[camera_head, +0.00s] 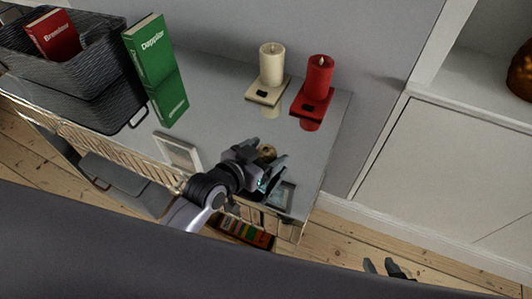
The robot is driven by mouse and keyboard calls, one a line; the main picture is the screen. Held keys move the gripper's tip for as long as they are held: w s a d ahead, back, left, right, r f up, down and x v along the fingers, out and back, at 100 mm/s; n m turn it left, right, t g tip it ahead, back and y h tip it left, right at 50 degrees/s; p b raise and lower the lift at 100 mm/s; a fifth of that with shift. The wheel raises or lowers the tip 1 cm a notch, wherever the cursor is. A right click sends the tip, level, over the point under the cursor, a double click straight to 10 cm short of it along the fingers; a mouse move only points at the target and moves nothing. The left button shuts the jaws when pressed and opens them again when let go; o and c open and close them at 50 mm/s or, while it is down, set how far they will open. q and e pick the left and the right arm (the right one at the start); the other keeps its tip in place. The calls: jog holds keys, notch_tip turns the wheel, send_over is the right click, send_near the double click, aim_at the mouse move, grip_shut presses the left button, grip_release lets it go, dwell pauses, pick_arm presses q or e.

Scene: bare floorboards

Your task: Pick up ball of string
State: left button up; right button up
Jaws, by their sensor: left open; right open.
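The ball of string (267,152) appears to be the small round brown thing on the grey tabletop, partly hidden behind my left gripper. My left gripper (274,176) is open, just in front of it and over the table's right part. I cannot tell whether a finger touches it. My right gripper (389,267) is open and empty at the bottom right, low over the floorboards and away from the table.
The grey table (215,95) holds a dark basket (75,80) with a red book (53,35), a green book (155,70), cream (271,64) and red (319,76) candles, and picture frames (178,152) (281,195). A wall closes the back. A white cabinet (450,165) stands right.

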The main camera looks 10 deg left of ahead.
pick_arm(q)
jog(key=shift+w+d+f, duration=0.15)
jog(key=shift+w+d, duration=0.05)
jog(key=shift+w, duration=0.2)
jog(key=c, duration=1)
jog(key=shift+c, duration=0.2)
